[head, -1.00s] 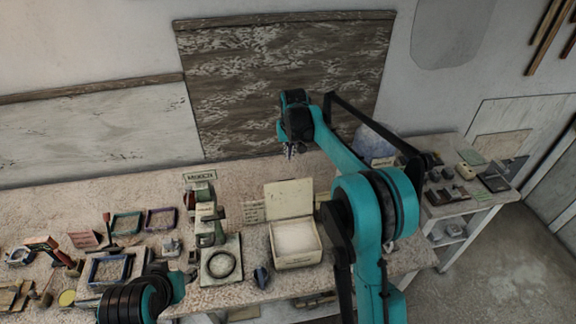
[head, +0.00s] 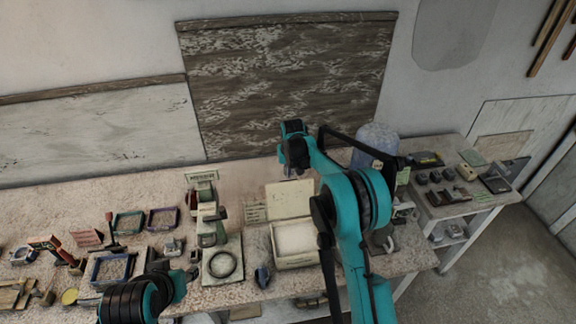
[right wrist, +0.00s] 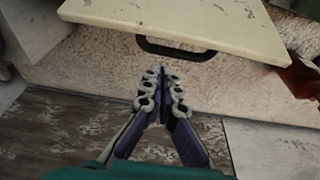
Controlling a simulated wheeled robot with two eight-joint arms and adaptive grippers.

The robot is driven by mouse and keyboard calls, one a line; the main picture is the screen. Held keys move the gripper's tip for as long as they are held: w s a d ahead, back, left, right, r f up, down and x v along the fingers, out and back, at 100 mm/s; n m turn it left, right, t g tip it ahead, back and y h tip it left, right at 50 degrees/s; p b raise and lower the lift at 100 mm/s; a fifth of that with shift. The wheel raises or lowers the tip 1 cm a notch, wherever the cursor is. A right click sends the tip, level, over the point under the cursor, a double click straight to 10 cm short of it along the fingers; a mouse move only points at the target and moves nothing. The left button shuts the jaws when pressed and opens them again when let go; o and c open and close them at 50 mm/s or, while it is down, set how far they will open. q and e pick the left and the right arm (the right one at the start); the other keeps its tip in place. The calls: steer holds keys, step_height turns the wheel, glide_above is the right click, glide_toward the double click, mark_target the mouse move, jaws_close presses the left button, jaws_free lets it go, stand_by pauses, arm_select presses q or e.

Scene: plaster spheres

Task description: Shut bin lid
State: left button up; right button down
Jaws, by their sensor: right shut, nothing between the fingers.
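The bin (head: 296,259) is a cream box on the workbench in the head view. Its cream lid (head: 288,200) stands up, open, along the far edge. In the right wrist view, the lid (right wrist: 185,22) fills the top, with a black handle (right wrist: 205,58) at its edge. My right gripper (head: 291,172) is behind the lid, on the wall side, above the bench. It is shut and empty; in the right wrist view its fingers (right wrist: 161,76) point toward the handle, with no clear contact.
A plate with a dark ring (head: 222,265) and a stand (head: 210,225) are left of the bin. A small dark blue object (head: 262,277) lies near its front left corner. A blue-grey dome (head: 375,143) stands behind my right arm. Wooden boards cover the wall behind.

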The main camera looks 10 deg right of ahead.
steer(key=shift+s, duration=0.75)
steer(key=shift+s+r, duration=0.1)
steer(key=shift+r, duration=0.05)
